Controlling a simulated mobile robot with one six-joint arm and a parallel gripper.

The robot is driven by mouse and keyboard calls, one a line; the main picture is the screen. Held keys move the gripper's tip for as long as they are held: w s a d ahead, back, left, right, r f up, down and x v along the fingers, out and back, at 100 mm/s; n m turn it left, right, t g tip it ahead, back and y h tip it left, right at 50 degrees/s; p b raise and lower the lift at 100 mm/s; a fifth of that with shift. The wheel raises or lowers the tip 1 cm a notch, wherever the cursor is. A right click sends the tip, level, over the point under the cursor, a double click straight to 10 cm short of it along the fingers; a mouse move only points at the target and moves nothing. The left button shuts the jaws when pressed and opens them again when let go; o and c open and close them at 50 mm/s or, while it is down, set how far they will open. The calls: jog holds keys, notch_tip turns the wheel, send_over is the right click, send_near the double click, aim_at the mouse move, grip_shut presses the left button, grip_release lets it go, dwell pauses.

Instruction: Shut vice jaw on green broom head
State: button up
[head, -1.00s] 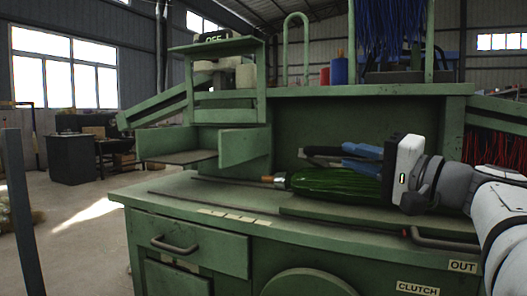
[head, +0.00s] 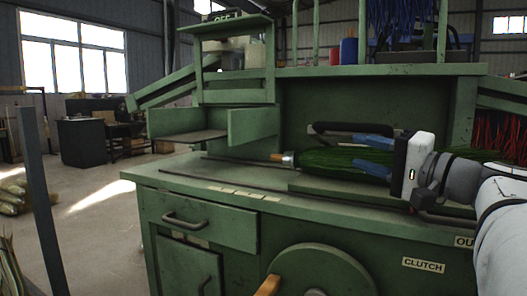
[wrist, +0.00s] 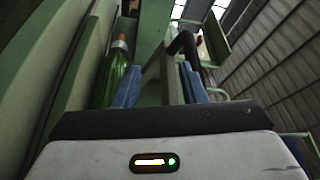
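The green broom head (head: 332,159) lies along the bench of the green machine, its brown tip with a metal collar pointing left. It also shows at the left of the wrist view (wrist: 112,82). A black bent handle (head: 345,128), seemingly the vice jaw's, stands just behind and above it. In the wrist view the handle (wrist: 184,42) rises between my blue fingers, close to the right one. My gripper (head: 374,154) is open, one finger above the other in the head view, the lower overlapping the broom head. Whether either finger touches the handle cannot be told.
A green raised tray (head: 190,137) stands on the bench left of the broom head. A handwheel (head: 320,268) with an orange knob sits on the front, beside the CLUTCH label (head: 423,265). Red bristles hang at the right. The bench's front left is clear.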

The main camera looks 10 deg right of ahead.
jog(key=f+b+v, duration=0.1)
jog(key=v, duration=0.7)
jog(key=shift+w, duration=0.2)
dwell(0.3)
jog(key=shift+d, duration=0.1)
jog(key=p+v, duration=0.2)
jog(key=v, duration=0.5)
jog(key=shift+s+d+p, duration=0.25)
jog(key=shift+s+p, duration=0.05)
jog(key=shift+s, duration=0.05)
jog(key=shift+f, duration=0.1)
